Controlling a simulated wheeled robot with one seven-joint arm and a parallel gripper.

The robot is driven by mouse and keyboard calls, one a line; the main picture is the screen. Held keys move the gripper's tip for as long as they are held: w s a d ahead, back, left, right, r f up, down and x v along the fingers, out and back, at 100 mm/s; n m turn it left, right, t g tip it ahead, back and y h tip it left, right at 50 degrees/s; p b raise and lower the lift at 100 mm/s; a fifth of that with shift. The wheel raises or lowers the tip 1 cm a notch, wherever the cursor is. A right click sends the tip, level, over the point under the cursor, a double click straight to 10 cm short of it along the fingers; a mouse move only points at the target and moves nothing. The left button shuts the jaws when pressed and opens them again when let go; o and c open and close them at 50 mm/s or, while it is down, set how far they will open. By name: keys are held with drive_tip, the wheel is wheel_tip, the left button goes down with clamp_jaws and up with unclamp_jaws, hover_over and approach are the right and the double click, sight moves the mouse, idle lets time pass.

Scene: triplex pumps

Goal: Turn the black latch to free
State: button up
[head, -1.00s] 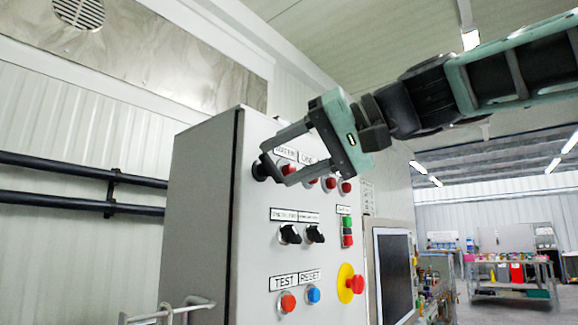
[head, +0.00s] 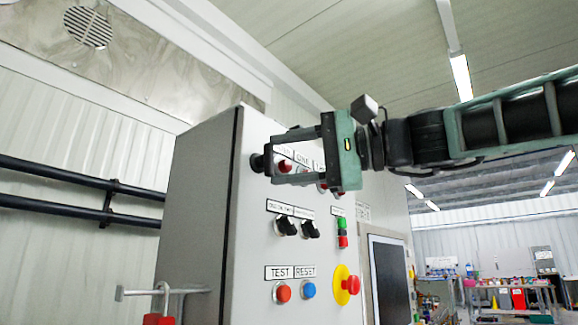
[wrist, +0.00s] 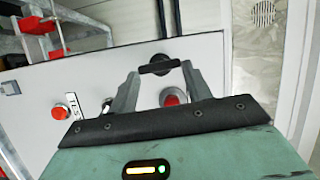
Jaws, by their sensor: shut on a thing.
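The black latch (head: 257,163) sits near the upper left edge of the grey cabinet's front panel. My gripper (head: 270,162) reaches it from the right with its body nearly level. In the wrist view the latch (wrist: 158,65) lies crosswise between the tips of my gripper (wrist: 160,73), one finger at each end of it. The gripper is shut on the latch. In the head view the fingers hide part of the latch.
Red lamps (head: 285,166) lie just behind my fingers. Below are two black switches (head: 286,227), a red button (head: 283,292), a blue button (head: 309,290) and a red emergency stop (head: 352,285). A screen (head: 389,280) stands to the right.

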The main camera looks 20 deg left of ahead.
drive_tip(key=shift+f+m, duration=0.1)
drive_tip(key=shift+m, duration=0.4)
drive_tip(key=o, duration=0.7)
drive_tip(key=shift+b, duration=0.3)
drive_tip(key=d+b, duration=0.3)
drive_tip(key=d, duration=1.4)
drive_tip(key=shift+d, duration=0.2)
